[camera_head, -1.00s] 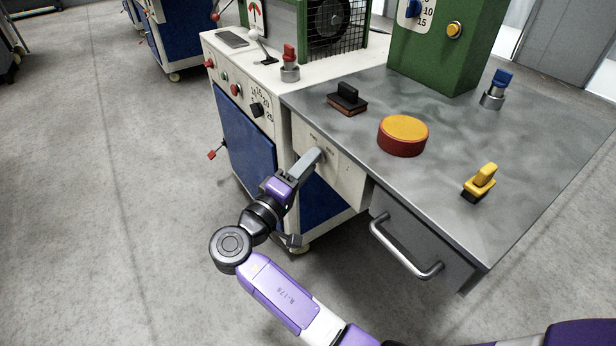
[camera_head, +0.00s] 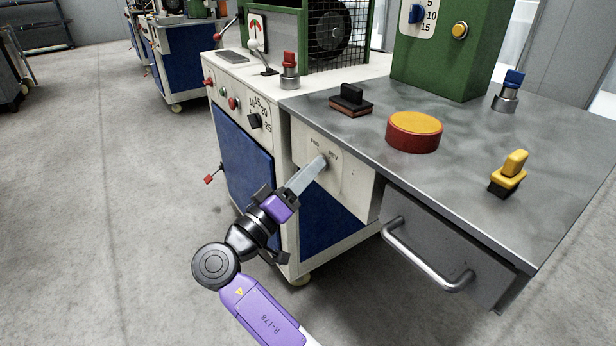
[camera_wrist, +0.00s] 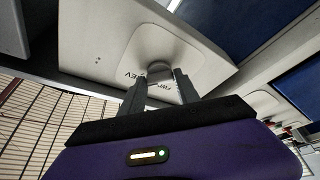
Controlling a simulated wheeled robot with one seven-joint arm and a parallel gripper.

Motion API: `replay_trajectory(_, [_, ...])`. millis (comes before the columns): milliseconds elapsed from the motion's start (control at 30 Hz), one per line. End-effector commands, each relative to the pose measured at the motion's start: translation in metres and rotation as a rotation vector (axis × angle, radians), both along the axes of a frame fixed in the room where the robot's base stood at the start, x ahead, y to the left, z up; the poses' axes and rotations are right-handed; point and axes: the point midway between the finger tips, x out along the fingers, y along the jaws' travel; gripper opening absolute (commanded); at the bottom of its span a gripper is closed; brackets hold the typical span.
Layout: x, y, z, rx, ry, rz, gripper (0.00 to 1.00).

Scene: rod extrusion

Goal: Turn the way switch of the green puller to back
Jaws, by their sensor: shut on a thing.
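The way switch (camera_wrist: 160,70) is a small grey knob on a pale panel (camera_head: 345,172) lettered "FWD" and "REV". The panel is on the front of the steel bench that carries the green housing (camera_head: 455,60). My gripper (camera_wrist: 160,88) is shut on the switch, with one finger on each side of the knob. In the head view my gripper (camera_head: 314,170) reaches the panel from the lower left; its fingers hide most of the switch there, so which way it points cannot be told.
A drawer handle (camera_head: 425,262) juts out right of the panel. A white cabinet (camera_head: 270,172) stands left.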

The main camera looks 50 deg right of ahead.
Motion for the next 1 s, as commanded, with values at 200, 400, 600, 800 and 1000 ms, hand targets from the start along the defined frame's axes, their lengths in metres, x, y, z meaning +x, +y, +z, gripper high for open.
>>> replay_trajectory(200, [0.000, 0.000, -0.002, 0.002, -0.001, 0.000, 0.00])
replay_trajectory(400, [0.000, 0.000, -0.001, 0.001, -0.001, 0.000, 0.54])
replay_trajectory(600, [0.000, 0.000, -0.001, 0.001, -0.001, 0.000, 0.60])
replay_trajectory(800, [0.000, 0.003, -0.001, 0.001, -0.001, 0.001, 0.60])
replay_trajectory(1000, [0.001, 0.028, -0.007, 0.000, 0.001, 0.004, 0.60])
